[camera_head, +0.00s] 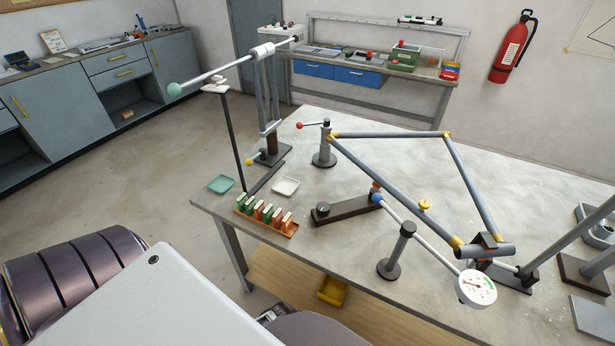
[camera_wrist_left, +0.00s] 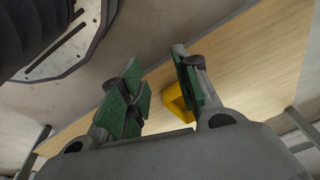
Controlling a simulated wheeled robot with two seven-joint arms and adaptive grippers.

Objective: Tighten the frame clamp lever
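A triangular frame of grey tubes with yellow joints (camera_head: 390,134) stands over the table. Beside its left corner, a post on a round base (camera_head: 325,148) carries a short lever with a red ball (camera_head: 300,125). Another short lever with a yellow ball (camera_head: 250,162) sits low on the tall stand to the left. Which lever is the frame clamp's is not marked. In the left wrist view my left gripper (camera_wrist_left: 157,62) is open and empty, its green-padded fingers apart, with the wooden lower shelf behind them. My right gripper is not in view.
A rack of green and orange pieces (camera_head: 267,217) and two small trays lie at the left edge. A yellow bin (camera_head: 333,291) sits on the lower shelf, also behind my left fingers (camera_wrist_left: 177,103).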

